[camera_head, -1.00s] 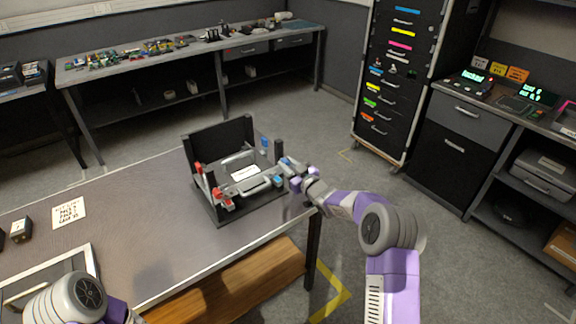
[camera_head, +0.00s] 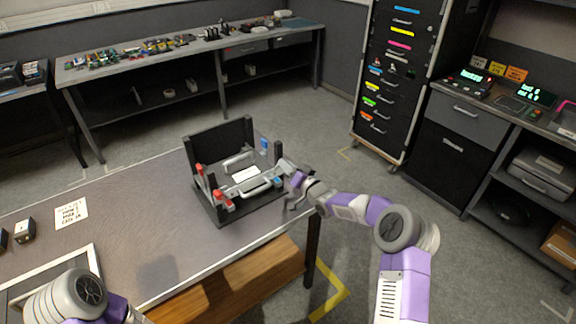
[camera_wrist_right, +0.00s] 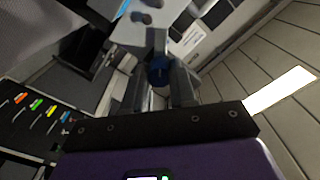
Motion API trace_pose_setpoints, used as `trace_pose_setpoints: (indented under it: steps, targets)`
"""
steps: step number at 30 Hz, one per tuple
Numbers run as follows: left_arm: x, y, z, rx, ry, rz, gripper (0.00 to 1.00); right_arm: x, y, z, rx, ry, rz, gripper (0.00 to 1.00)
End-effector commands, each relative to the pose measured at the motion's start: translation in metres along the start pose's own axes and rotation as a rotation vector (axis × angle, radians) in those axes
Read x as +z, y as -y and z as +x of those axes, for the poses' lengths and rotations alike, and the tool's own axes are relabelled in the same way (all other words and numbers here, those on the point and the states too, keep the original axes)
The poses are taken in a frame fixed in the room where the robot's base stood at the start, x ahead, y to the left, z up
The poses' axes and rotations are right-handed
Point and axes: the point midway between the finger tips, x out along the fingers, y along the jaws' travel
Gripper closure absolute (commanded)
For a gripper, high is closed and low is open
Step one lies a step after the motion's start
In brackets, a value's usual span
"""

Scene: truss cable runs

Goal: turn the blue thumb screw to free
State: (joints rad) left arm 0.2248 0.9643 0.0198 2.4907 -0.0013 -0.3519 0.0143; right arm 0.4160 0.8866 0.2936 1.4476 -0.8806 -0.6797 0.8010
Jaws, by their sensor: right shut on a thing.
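The black fixture (camera_head: 222,215) stands on the near table, with a tall back panel, red parts at its left and grey handles. The blue thumb screw (camera_head: 278,182) is at its right side. In the right wrist view, the blue thumb screw (camera_wrist_right: 159,66) sits between the two fingers of my right gripper (camera_wrist_right: 161,88), which is shut on it. In the head view, my right gripper (camera_head: 287,182) reaches the fixture from the right and partly hides that side. My left gripper is out of view; only part of the left arm shows.
A second blue part (camera_head: 264,143) is at the fixture's back right. A printed card (camera_head: 70,213) and a framed tray (camera_head: 90,258) lie on the left of the table (camera_head: 150,195). A dark drawer cabinet (camera_head: 400,90) stands beyond, and the floor between is clear.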

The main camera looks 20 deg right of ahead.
Motion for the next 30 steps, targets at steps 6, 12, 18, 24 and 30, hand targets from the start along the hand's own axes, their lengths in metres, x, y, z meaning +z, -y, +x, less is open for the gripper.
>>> trace_pose_setpoints:
  steps: [6,12,18,24,30]
  targets:
    - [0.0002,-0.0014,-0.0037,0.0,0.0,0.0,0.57,0.0013,-0.0016,-0.0005,0.003,0.002,0.209,1.0]
    - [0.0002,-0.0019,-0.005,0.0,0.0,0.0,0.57,0.0014,-0.0021,-0.0006,0.003,0.002,0.381,1.0]
    - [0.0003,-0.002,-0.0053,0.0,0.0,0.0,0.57,0.0023,-0.0022,-0.0005,0.002,0.003,0.516,1.0]
    - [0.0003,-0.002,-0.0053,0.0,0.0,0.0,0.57,0.0026,-0.0019,-0.0003,0.003,0.004,0.605,1.0]
    - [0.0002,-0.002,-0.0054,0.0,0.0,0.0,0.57,0.0027,-0.0018,-0.0003,0.002,0.004,0.648,1.0]
